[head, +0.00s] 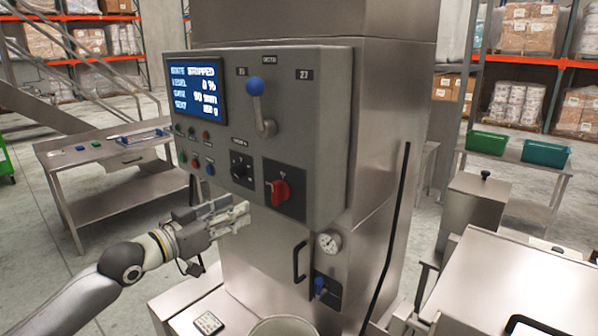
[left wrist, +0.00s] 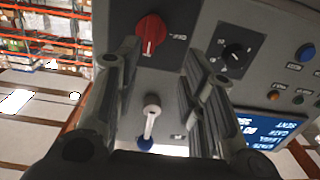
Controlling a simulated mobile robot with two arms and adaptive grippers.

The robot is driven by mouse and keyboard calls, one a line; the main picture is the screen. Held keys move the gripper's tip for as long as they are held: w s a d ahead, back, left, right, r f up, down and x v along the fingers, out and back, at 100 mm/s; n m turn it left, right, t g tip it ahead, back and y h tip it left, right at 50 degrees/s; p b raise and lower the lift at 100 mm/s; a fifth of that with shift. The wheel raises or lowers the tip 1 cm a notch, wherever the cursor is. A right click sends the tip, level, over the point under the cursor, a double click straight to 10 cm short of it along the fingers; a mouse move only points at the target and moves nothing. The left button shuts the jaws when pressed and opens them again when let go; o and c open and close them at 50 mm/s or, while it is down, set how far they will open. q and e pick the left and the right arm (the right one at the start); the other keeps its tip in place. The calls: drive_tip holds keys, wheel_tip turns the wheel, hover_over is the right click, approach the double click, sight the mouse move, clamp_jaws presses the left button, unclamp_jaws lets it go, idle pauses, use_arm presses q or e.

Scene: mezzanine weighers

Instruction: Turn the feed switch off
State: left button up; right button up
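A grey control box (head: 322,130) on a steel machine carries the controls. I cannot read which one is labelled feed. A red rotary switch (head: 278,192) sits at its lower right, a black selector knob (head: 240,166) left of it, and a lever with a blue ball (head: 256,88) above. The left wrist view shows the red switch (left wrist: 151,33), the black knob (left wrist: 236,54) and the lever (left wrist: 150,122), upside down. My left gripper (head: 240,214) is open and empty, below and left of the red switch, apart from it. Its spread fingers (left wrist: 165,68) frame the wrist view. My right gripper is out of view.
A screen (head: 194,88) reads STOPPED, with small coloured buttons (head: 196,162) beneath. Below the box are a door handle (head: 299,262), a gauge (head: 328,243) and a blue valve knob (head: 320,286). A steel table (head: 110,160) stands behind left.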

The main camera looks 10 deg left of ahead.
sight(272, 187)
use_arm(q)
drive_tip(key=shift+h, duration=0.3)
drive_tip(key=w+d+p, duration=0.1)
drive_tip(key=w+d, duration=0.1)
drive_tip(key=w+d+r+p, duration=0.1)
drive_tip(key=w+d, duration=0.1)
drive_tip(key=w+d+r+p, duration=0.1)
drive_tip(key=w+d+p, duration=0.1)
drive_tip(key=w, duration=0.1)
drive_tip(key=shift+w+d+r, duration=0.1)
drive_tip(key=shift+w+d, duration=0.2)
drive_tip(key=shift+w, duration=0.25)
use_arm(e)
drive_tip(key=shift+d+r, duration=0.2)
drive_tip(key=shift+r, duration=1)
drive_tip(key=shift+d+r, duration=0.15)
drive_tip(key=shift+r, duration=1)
use_arm(q)
drive_tip(key=shift+c, duration=0.3)
drive_tip(key=c, duration=0.7)
clamp_jaws()
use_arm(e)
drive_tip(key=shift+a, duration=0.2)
